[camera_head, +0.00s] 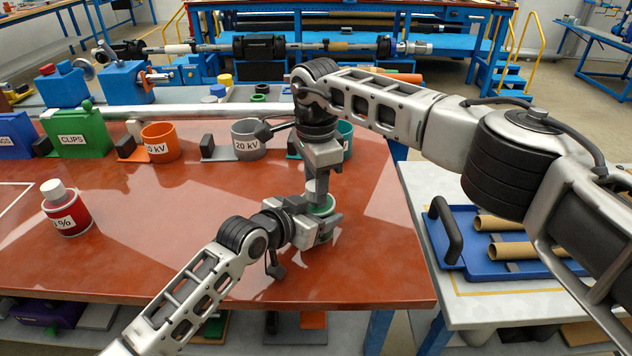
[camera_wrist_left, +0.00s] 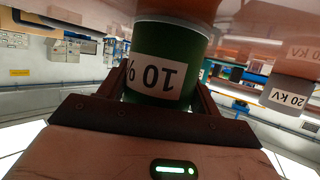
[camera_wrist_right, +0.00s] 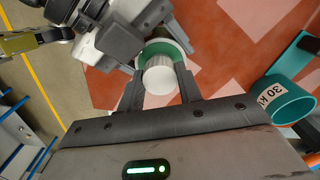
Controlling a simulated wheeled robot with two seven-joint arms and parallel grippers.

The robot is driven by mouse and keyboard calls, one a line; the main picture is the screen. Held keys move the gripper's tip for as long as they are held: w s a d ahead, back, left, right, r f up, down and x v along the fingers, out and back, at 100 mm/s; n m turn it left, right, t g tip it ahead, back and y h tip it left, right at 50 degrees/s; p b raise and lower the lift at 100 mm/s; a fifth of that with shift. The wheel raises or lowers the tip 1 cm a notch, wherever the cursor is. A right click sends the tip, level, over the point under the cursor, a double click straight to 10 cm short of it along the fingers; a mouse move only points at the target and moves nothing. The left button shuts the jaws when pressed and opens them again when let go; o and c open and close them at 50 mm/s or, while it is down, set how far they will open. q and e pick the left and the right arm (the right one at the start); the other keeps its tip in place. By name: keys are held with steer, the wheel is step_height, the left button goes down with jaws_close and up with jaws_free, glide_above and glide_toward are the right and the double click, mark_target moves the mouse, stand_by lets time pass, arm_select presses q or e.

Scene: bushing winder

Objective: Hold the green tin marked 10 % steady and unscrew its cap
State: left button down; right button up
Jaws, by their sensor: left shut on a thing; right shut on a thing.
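The green tin (camera_head: 322,209) stands upright near the right part of the red table. Its "10 %" label shows upside down in the left wrist view (camera_wrist_left: 158,75). My left gripper (camera_head: 318,222) comes in low from the left and is shut around the tin's body. My right gripper (camera_head: 318,182) reaches down from above and is shut on the tin's white cap (camera_wrist_right: 160,78).
A red tin (camera_head: 68,212) with a white cap stands at the left of the table (camera_head: 190,225). Orange (camera_head: 160,141), grey (camera_head: 246,139) and teal (camera_wrist_right: 286,101) cups stand behind, beside a green CLIPS bin (camera_head: 78,135). A blue tray (camera_head: 500,262) with cardboard tubes is at right.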

steer(key=shift+r, duration=0.2)
steer(key=shift+r, duration=0.9)
steer(key=shift+r, duration=0.15)
steer(key=shift+r, duration=1.9)
arm_select(q)
steer(key=shift+c, duration=1.2)
jaws_free()
steer(key=shift+s+a, duration=0.1)
